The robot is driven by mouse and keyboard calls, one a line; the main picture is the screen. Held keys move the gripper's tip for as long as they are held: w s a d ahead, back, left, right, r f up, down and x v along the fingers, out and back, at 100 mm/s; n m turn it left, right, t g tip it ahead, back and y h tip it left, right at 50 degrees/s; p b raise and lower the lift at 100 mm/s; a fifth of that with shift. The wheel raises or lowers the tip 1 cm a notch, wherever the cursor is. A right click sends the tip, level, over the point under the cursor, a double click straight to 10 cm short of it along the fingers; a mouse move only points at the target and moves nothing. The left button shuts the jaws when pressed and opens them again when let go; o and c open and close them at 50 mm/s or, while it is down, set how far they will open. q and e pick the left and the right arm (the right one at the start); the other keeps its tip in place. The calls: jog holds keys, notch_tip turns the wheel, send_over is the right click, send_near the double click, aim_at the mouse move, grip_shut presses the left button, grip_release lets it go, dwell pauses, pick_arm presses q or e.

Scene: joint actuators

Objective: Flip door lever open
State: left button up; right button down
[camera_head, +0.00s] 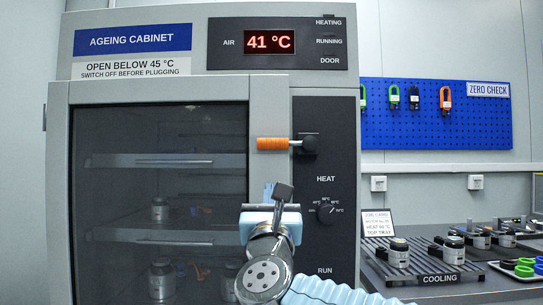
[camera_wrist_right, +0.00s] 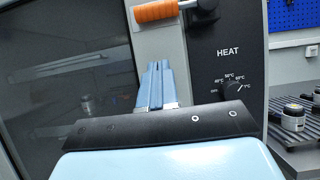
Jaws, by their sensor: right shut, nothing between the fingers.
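The ageing cabinet's door (camera_head: 150,130) is closed, with a dark glass pane. Its lever has an orange grip (camera_head: 272,143) lying horizontal and pointing left across the door edge from a black pivot (camera_head: 308,144). In the right wrist view the orange grip (camera_wrist_right: 158,12) is at the top, with part of the pivot at the frame edge. My right gripper (camera_head: 271,188) is shut and empty, below the orange grip in the picture, with a visible gap. Its fingers also show in the wrist view (camera_wrist_right: 156,75), pointing up towards the grip. My left gripper is not in view.
A display (camera_head: 269,42) reads 41 °C above the door. A HEAT knob (camera_head: 326,210) is on the dark panel right of my gripper. A cooling rack (camera_head: 425,268) with dark-topped actuators stands at right. A blue pegboard (camera_head: 436,125) hangs behind.

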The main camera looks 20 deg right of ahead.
aim_at(287, 144)
jog(key=w+r+p, duration=0.1)
jog(key=w, duration=0.1)
jog(key=w+d+r+p, duration=0.1)
jog(key=w+r, duration=0.1)
jog(key=w+r+p, duration=0.1)
jog(key=r, duration=0.1)
jog(key=shift+w+d+r, duration=0.25)
jog(key=shift+w+d, duration=0.1)
jog(key=shift+w, duration=0.05)
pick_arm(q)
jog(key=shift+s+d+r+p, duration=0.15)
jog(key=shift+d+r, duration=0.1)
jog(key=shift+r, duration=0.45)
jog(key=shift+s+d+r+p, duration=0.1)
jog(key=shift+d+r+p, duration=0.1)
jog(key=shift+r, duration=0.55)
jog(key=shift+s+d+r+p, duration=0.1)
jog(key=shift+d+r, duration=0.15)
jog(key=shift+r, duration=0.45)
pick_arm(e)
jog(key=shift+w+r, duration=0.25)
jog(key=shift+r, duration=0.35)
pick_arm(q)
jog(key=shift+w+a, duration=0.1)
pick_arm(e)
jog(key=shift+d, duration=0.1)
